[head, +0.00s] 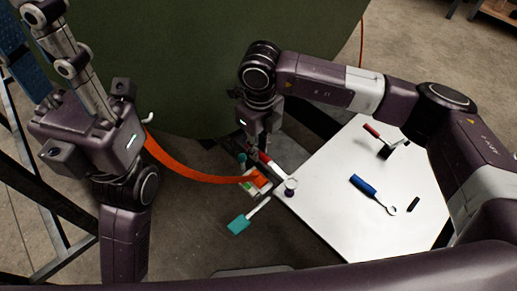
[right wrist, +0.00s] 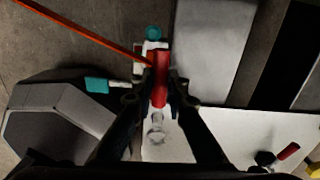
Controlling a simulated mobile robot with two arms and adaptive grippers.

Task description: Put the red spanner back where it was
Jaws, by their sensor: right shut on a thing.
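The red spanner (right wrist: 160,80) has a red handle and a metal head. My right gripper (right wrist: 161,92) is shut on its handle in the right wrist view. In the head view, my right gripper (head: 253,150) points down at the left edge of the white table (head: 330,205), with part of the red spanner (head: 266,161) showing below it. The spanner's metal head lies over the table's edge area; I cannot tell whether it touches. My left gripper (head: 75,65) is raised at the far left, away from the spanner, and its fingertips are not clear.
A blue-handled spanner (head: 375,194) and a red-handled tool (head: 384,143) lie on the white table. A teal-ended tool (head: 242,220) sticks out left of the table. An orange strap (head: 185,172) runs to small items there. A green curved panel (head: 190,60) stands behind.

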